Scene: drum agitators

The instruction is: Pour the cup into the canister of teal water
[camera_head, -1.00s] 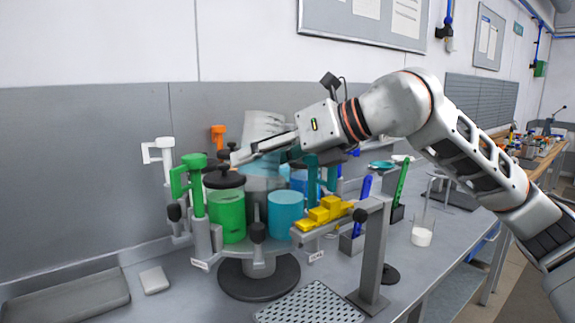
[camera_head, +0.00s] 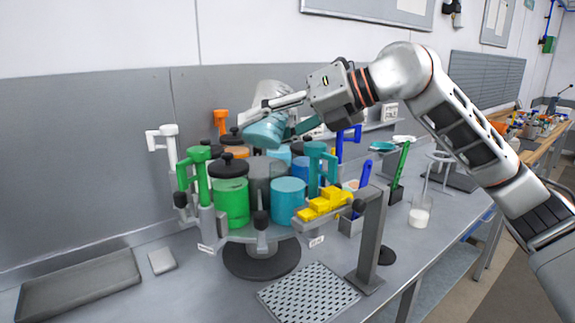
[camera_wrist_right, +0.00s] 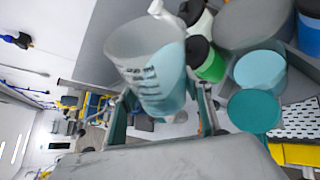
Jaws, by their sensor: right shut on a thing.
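My right gripper (camera_head: 270,112) is shut on a clear cup (camera_head: 263,132) with dark scale marks and a blue-teal tint. It holds the cup tilted, above the back and middle of the drum carousel. The cup also shows between the fingers in the right wrist view (camera_wrist_right: 148,62). The canister of teal water (camera_head: 288,203) stands at the front of the carousel, lower than the cup and a little to its right. Its light blue top shows in the right wrist view (camera_wrist_right: 260,70), right of the cup. I cannot tell whether anything flows from the cup. My left gripper is not in view.
A green canister (camera_head: 231,204) with a black lid and a grey one (camera_head: 261,188) stand beside the teal one. Upright handles (camera_head: 197,178) ring the carousel. Yellow blocks (camera_head: 325,203) lie on a stand at the front right. A beaker (camera_head: 419,215) stands farther right.

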